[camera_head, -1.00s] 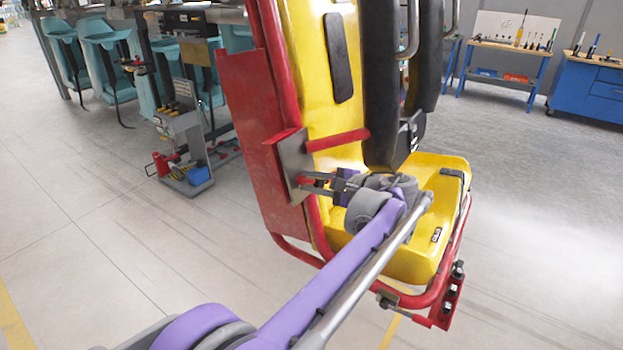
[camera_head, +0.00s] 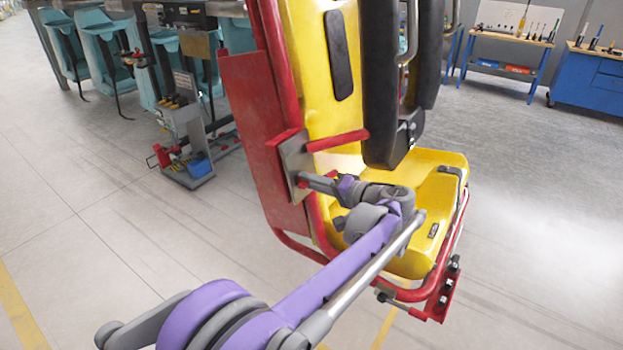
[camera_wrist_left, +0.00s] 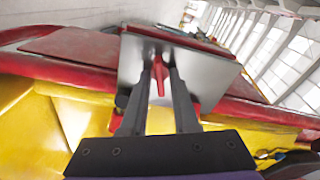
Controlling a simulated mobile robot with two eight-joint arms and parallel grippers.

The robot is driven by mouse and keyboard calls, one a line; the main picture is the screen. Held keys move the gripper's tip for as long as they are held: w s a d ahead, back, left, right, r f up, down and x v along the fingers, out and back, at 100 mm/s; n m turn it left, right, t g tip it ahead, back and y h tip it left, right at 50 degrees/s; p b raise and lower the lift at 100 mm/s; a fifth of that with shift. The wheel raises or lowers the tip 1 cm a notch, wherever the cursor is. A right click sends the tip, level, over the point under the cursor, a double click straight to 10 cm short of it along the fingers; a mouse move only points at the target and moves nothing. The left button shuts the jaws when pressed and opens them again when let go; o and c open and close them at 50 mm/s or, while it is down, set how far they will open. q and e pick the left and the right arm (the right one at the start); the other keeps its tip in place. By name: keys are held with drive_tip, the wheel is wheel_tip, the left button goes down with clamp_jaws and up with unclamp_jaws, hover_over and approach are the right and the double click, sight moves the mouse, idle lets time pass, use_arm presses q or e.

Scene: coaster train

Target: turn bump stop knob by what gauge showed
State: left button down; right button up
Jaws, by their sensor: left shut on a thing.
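The bump stop knob (camera_wrist_left: 158,76) is a small red piece on a grey metal plate (camera_wrist_left: 190,62) in the left wrist view. My left gripper (camera_wrist_left: 160,78) is shut on the knob, with a dark finger on each side of it. In the head view the plate (camera_head: 293,160) sits on the red side frame of the yellow seat (camera_head: 430,190), and my left gripper (camera_head: 308,183) reaches it from the right. The knob is hidden there. No gauge can be made out for sure. My right gripper is not in view.
A black padded restraint (camera_head: 385,90) hangs above the seat, close over my left arm. A grey tool cart (camera_head: 188,140) stands at left, before teal seats (camera_head: 105,50). A wooden-topped bench (camera_head: 500,45) and blue cabinet (camera_head: 590,80) stand at back right.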

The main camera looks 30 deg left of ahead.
use_arm(q)
drive_tip(key=shift+n, duration=0.9)
drive_tip(key=c, duration=0.9)
unclamp_jaws()
drive_tip(key=shift+d, duration=0.1)
drive_tip(key=shift+c, duration=0.2)
drive_tip(key=v, duration=1.1)
drive_tip(key=shift+w+f, duration=0.1)
